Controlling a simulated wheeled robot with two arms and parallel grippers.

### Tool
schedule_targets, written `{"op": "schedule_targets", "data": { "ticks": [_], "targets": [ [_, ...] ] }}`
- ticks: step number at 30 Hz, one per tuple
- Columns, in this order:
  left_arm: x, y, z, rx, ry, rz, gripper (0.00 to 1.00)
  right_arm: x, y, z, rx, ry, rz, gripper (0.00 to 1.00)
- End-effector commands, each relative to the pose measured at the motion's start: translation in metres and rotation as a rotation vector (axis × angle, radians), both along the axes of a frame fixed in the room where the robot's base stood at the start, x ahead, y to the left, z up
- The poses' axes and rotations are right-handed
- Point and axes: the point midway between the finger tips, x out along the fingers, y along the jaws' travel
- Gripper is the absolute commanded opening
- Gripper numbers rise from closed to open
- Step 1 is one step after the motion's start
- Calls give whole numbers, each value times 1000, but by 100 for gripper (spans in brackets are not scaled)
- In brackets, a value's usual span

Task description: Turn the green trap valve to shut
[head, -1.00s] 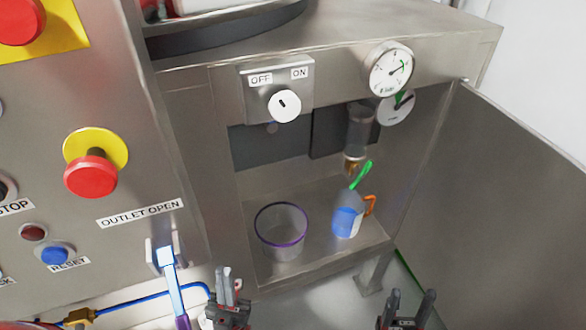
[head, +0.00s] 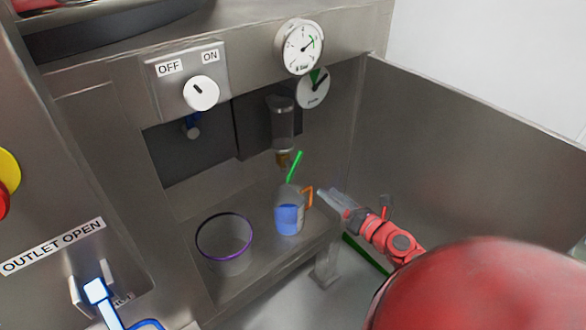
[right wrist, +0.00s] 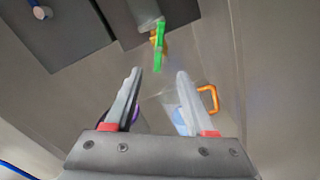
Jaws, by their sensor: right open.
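My right gripper (head: 327,197) is to the right of and below the lever, near the jug's orange handle. In the right wrist view its fingers (right wrist: 160,76) are apart with nothing gripped, and not touching the lever. My left gripper is out of view.
A jug (head: 289,212) with blue contents and an orange handle stands below the valve. A purple-rimmed bucket (head: 224,240) stands to its left on the shelf (head: 262,268). A steel panel (head: 470,150) closes the right side. Gauges (head: 299,46) and an OFF/ON knob (head: 201,93) are above.

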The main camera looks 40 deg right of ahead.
Motion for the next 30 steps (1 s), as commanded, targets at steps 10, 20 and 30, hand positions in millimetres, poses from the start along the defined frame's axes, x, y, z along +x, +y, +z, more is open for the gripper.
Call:
{"op": "schedule_targets", "data": {
  "ticks": [10,20,30],
  "targets": [
    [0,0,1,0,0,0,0,75,9,1,7,-3,8,55],
    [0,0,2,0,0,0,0,141,13,2,9,-4,5,55],
    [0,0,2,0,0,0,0,159,15,0,9,-2,5,55]
  ]
}}
